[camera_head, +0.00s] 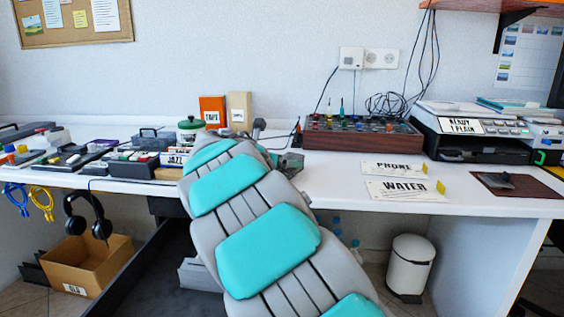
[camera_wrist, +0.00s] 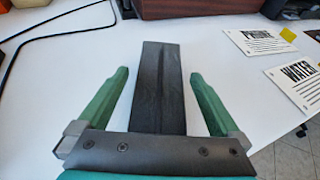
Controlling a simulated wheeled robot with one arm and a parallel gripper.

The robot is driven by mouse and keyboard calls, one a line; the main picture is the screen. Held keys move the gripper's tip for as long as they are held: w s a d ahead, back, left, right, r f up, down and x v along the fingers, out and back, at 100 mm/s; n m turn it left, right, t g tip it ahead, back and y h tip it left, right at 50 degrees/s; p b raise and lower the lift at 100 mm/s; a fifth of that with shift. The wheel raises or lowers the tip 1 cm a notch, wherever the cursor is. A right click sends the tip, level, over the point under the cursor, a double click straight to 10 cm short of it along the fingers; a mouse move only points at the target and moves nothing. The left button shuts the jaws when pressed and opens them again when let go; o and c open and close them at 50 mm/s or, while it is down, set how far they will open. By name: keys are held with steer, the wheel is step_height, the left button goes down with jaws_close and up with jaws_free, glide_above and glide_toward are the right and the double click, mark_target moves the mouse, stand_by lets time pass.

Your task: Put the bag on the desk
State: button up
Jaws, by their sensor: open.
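The white desk (camera_head: 325,185) runs across the head view, and its bare top also fills much of the wrist view (camera_wrist: 235,85). My gripper (camera_wrist: 158,74) is over the desk with its two green fingers apart. A dark, flat, long piece (camera_wrist: 160,105) shows between the fingers, without the fingers touching its sides. I cannot tell whether it is the bag. In the head view my arm hides most of the gripper. No other thing is clearly recognisable as a bag.
A control box (camera_head: 362,136) and a printer (camera_head: 472,130) stand at the back. Phone (camera_head: 394,169) and water (camera_head: 405,190) cards lie near a brown mat (camera_head: 535,187). Clutter fills the left. A cardboard box (camera_head: 88,265) and white bin (camera_head: 410,265) stand below.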

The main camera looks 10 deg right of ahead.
steer(key=shift+a+r, duration=0.1)
steer(key=shift+r, duration=0.15)
steer(key=v, duration=1.2)
steer(key=shift+f, duration=0.15)
steer(key=s+d+f+m+g+y, duration=0.1)
steer(key=s+d+f+m+g, duration=0.2)
steer(key=s+d+f+m, duration=0.55)
steer(key=s+d+f+m+g+y, duration=0.1)
steer(key=s+d+f+m+g, duration=0.3)
steer(key=s+d, duration=0.5)
steer(key=s+a+f+m+g+y, duration=0.1)
steer(key=s+a+f+m+y, duration=0.1)
steer(key=s, duration=0.7)
steer(key=s+a+f+m+g+y, duration=0.2)
steer(key=s+a+f+m, duration=0.2)
steer(key=s+f+m, duration=0.2)
steer(key=s+a+f+m+g+y, duration=0.2)
steer(key=s+a+f+m, duration=0.2)
steer(key=s, duration=0.9)
steer(key=m, duration=0.3)
steer(key=shift+s+f+y, duration=0.15)
steer(key=shift+s+y, duration=0.15)
steer(key=shift+s, duration=0.05)
